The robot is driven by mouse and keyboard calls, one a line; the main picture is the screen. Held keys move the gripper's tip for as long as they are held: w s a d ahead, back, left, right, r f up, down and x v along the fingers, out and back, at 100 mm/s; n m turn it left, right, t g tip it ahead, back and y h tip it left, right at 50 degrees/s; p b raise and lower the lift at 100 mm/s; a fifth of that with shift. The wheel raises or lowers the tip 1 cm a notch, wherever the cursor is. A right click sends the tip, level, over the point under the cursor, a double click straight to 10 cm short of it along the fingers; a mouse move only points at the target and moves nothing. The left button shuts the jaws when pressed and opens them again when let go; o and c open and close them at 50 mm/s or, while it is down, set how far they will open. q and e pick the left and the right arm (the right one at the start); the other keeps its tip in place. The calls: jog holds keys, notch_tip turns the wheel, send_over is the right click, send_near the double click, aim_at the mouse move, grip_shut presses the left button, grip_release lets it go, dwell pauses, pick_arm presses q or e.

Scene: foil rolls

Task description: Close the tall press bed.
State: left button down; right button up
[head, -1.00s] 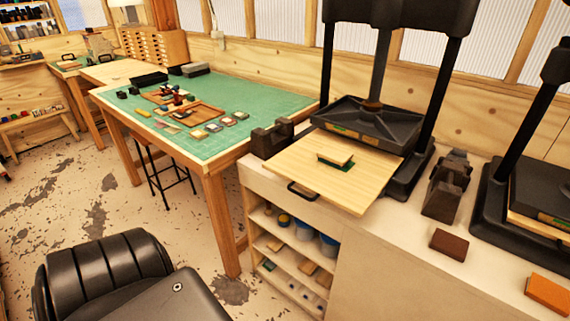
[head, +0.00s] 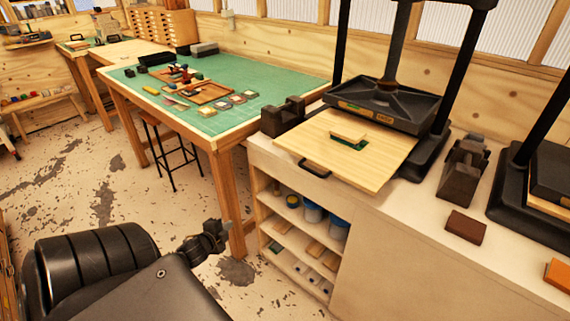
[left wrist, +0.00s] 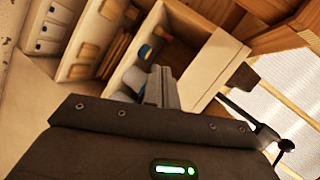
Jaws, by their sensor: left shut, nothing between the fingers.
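The tall press (head: 395,100) stands on the cabinet top, with two dark columns and a black platen. Its pale wooden bed (head: 385,170) is slid out toward the front, with a black handle (head: 314,169) on its front edge. A small wooden block (head: 348,132) with a green layer under it lies on the bed. My left gripper (head: 222,228) is low at the left, over the floor, well apart from the handle. It is shut and empty; its fingers (left wrist: 160,85) show in the left wrist view against the cabinet shelves. My right gripper is not in view.
The cabinet (head: 370,250) has open shelves with blue-lidded jars (head: 313,212). A dark tape dispenser (head: 283,117) sits left of the bed. A brown block (head: 466,227) and a second press (head: 520,190) are at right. A stool (head: 170,150) stands under the green-topped table (head: 280,90).

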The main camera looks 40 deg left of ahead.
pick_arm(q)
jog(key=w+d+r+m+t+h+b, duration=0.1)
jog(key=w+d+r+m+t, duration=0.15)
jog(key=r, duration=0.45)
jog(key=w+d+r+m+t+h, duration=0.15)
jog(key=w+r, duration=0.25)
jog(key=r, duration=0.4)
jog(key=m+t+h, duration=0.2)
jog(key=m, duration=0.1)
send_near(292, 153)
jog(key=w, duration=0.2)
jog(key=w+p, duration=0.1)
jog(key=w, duration=0.3)
jog(key=shift+w+a+r+p, duration=0.1)
jog(key=shift+w+r+p, duration=0.2)
jog(key=shift+w+r, duration=0.1)
jog(key=shift+f, duration=0.1)
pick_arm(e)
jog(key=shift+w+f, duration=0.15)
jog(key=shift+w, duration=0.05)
